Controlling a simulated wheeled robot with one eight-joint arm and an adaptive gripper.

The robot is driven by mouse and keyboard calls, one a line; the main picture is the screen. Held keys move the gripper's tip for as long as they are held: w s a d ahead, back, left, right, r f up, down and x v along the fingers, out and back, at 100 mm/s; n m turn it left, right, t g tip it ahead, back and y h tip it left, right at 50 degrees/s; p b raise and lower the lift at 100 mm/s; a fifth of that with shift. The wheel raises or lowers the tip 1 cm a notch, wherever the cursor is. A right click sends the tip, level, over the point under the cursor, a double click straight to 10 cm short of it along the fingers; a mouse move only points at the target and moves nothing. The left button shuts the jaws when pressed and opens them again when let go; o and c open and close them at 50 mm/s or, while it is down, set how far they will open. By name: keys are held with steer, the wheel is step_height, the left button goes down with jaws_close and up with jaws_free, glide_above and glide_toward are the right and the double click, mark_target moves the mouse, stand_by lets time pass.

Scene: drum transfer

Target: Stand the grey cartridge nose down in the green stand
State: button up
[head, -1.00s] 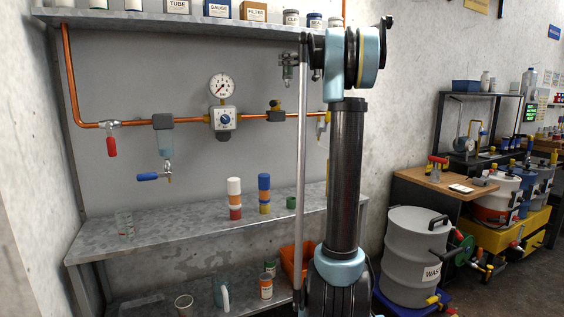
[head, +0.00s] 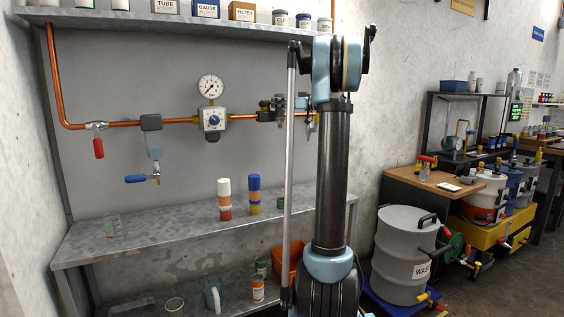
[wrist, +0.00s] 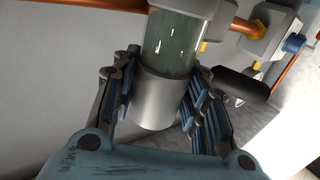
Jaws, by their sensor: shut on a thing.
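In the wrist view my gripper (wrist: 154,105) has its blue-padded fingers on both sides of a plain grey cylinder, the grey cartridge (wrist: 160,98), and is shut on it. A clear greenish section (wrist: 172,45) lies in line beyond the cylinder; I cannot tell whether they are joined. In the head view my gripper (head: 279,104) is small, in front of the copper pipe, and the cartridge is hard to make out. A green piece, likely the green stand (head: 281,203), sits on the upper bench shelf, partly hidden by my arm.
A white-orange-red stack (head: 224,200) and a blue-topped stack (head: 254,195) stand left of the green piece. A clear beaker (head: 113,227) is farther left, with bare shelf between. The copper pipe (head: 180,120) and regulator (head: 213,119) are behind.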

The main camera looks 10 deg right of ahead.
steer(key=s+f+g, duration=0.1)
steer(key=s+f, duration=0.3)
steer(key=f, duration=0.5)
steer(key=s+f+n+g+y, duration=0.1)
steer(key=s+f, duration=0.3)
steer(key=f, duration=0.6)
steer(key=s+a+f+n, duration=0.1)
steer(key=s+f, duration=0.2)
steer(key=f, duration=0.7)
steer(key=shift+s+g+y, duration=0.4)
steer(key=shift+s, duration=0.1)
steer(key=shift+s+f, duration=0.1)
steer(key=shift+f, duration=2.2)
steer(key=o, duration=1.3)
steer(key=shift+o, duration=0.2)
